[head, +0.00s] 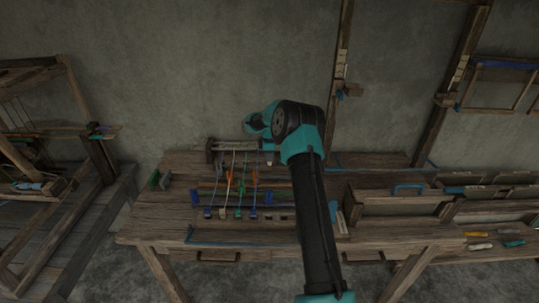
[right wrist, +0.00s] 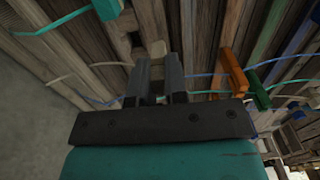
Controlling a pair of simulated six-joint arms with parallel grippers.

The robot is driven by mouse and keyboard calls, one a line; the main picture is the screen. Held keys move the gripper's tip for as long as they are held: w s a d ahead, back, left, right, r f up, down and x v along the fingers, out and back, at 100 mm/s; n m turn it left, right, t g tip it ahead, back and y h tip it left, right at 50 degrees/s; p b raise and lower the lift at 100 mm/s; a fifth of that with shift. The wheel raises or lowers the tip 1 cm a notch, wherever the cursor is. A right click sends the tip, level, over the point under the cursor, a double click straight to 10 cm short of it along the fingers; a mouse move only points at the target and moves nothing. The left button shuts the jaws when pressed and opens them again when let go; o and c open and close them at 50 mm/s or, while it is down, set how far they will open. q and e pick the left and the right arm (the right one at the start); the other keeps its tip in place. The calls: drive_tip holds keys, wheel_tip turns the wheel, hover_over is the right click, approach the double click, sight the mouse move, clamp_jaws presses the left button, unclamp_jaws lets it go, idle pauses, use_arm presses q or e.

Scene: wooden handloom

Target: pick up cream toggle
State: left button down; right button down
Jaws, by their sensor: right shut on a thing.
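The cream toggle (right wrist: 157,49) shows in the right wrist view at the tips of my right gripper (right wrist: 157,62). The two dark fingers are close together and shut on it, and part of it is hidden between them. In the head view my right arm reaches up over the bench, and its wrist covers the gripper's fingers. My left gripper is in neither view.
An orange toggle (right wrist: 232,72) and a green toggle (right wrist: 256,96) are to the right of the fingers, with cords. A teal piece (right wrist: 108,9) is at upper left. The wooden bench (head: 160,228) carries racks and several cords; a wooden box (head: 395,208) stands at right.

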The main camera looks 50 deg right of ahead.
drive_tip(key=s+a+r, duration=0.1)
drive_tip(key=s+a, duration=0.7)
drive_tip(key=a, duration=0.1)
drive_tip(key=shift+s+a, duration=0.25)
drive_tip(key=shift+a, duration=0.05)
drive_tip(key=shift+r, duration=0.1)
